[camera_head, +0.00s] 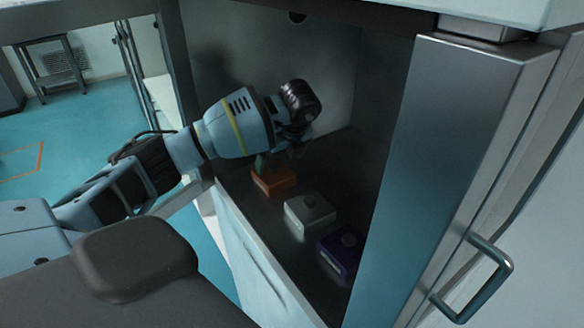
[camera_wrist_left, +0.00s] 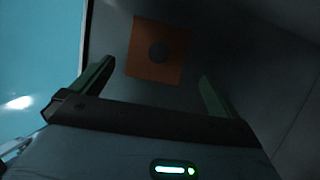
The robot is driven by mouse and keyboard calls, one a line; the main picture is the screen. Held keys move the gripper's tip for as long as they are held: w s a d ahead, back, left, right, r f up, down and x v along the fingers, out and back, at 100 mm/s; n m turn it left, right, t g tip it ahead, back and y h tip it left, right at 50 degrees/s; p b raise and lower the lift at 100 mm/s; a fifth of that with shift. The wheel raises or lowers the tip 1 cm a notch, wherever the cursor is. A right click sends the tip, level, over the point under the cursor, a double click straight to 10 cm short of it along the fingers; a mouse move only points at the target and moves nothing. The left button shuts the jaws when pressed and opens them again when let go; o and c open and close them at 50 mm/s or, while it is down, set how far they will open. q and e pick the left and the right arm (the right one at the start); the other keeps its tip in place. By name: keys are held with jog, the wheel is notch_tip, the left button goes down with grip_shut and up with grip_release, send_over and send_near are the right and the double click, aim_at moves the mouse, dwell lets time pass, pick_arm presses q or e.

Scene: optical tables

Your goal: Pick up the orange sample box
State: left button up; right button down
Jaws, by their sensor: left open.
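The orange sample box (camera_head: 274,181) sits on the dark floor of an open cabinet, at the far end of a row of boxes. In the left wrist view the orange box (camera_wrist_left: 158,50) shows from above, with a round dark knob on its top. My left gripper (camera_head: 262,162) is over the box in the head view. In the left wrist view its two green fingers (camera_wrist_left: 152,84) are spread apart, with the box between and beyond their tips. Nothing is held. Whether a finger touches the box cannot be told. My right gripper is not in view.
A grey-white box (camera_head: 309,213) and a purple box (camera_head: 338,254) stand nearer in the same row. The cabinet has a side wall close behind the gripper and an open door (camera_head: 455,150) with a handle (camera_head: 490,275) at the right. A worktop edge overhangs above.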

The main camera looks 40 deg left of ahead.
aim_at(275, 168)
pick_arm(q)
jog(key=shift+w+r, duration=0.1)
jog(key=shift+s+a+f, duration=0.1)
jog(key=shift+s+f, duration=0.1)
jog(key=shift+x, duration=0.85)
jog(key=shift+a+f, duration=0.25)
jog(key=shift+f, duration=0.15)
jog(key=x, duration=0.3)
jog(key=shift+a+f, duration=0.15)
jog(key=shift+a, duration=0.1)
jog(key=shift+a+f, duration=0.2)
jog(key=shift+f, duration=0.35)
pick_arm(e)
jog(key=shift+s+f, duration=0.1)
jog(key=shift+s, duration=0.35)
